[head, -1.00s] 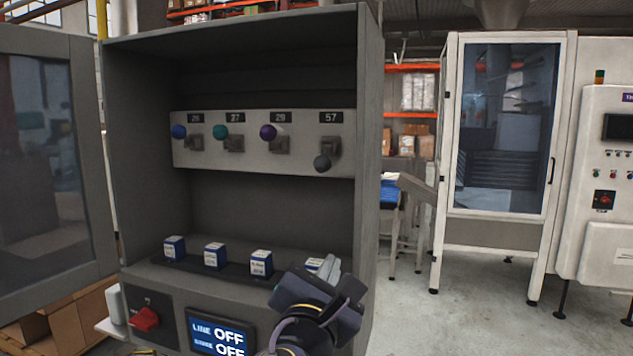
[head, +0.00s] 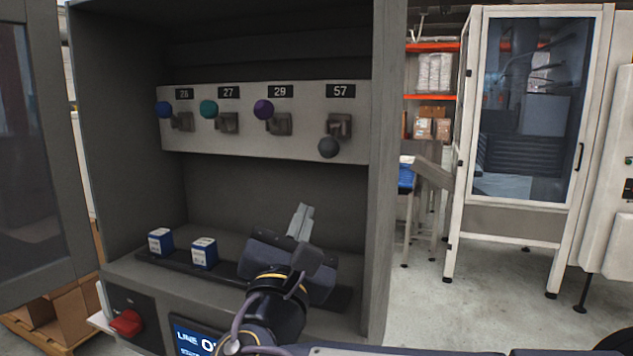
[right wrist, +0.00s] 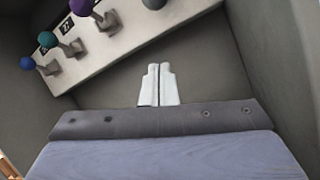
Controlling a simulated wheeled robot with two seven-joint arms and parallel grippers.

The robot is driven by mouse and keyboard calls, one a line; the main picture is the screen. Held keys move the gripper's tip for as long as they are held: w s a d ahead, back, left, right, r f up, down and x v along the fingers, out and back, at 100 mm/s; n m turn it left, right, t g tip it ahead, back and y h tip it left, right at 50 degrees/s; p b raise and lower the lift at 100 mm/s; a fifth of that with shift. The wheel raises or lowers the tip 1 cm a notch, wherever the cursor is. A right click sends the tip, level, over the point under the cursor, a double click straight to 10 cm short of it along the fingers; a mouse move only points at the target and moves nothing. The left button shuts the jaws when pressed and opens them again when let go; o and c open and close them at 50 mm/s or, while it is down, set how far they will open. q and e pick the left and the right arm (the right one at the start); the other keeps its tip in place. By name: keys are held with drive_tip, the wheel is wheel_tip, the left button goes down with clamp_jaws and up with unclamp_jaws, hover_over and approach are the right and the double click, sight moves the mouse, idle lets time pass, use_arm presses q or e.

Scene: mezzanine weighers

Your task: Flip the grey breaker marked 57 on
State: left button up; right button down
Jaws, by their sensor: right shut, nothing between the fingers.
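The grey breaker marked 57 (head: 328,147) is at the right end of the panel inside the open cabinet. Its round grey knob hangs below its mount, while the other knobs sit higher. In the right wrist view its knob (right wrist: 154,3) shows at the top edge, partly cut off. My right gripper (head: 302,213) is in the cabinet's lower part, below the panel and apart from the breaker. Its pale fingers are together and empty in the right wrist view (right wrist: 158,70). My left gripper is not in view.
Blue breaker 26 (head: 164,110), teal 27 (head: 209,109) and purple 29 (head: 264,109) share the panel (head: 300,145). Small boxes (head: 204,253) stand on the ledge below. The cabinet's right wall (head: 385,200) is close to the breaker. A red switch (head: 126,323) is at lower left.

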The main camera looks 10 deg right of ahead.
sight(331, 143)
drive_tip(key=w+d+r+p, duration=0.4)
drive_tip(key=w+r, duration=0.1)
drive_tip(key=r, duration=0.1)
drive_tip(key=shift+w, duration=0.2)
drive_tip(key=shift+r, duration=0.1)
idle(0.4)
drive_tip(key=shift+s+r+g+p, duration=0.25)
drive_tip(key=shift+g+p, duration=0.15)
drive_tip(key=shift+p, duration=0.2)
drive_tip(key=shift+a+r+y+p, duration=0.15)
drive_tip(key=shift+y+p, duration=0.15)
drive_tip(key=shift+p, duration=0.1)
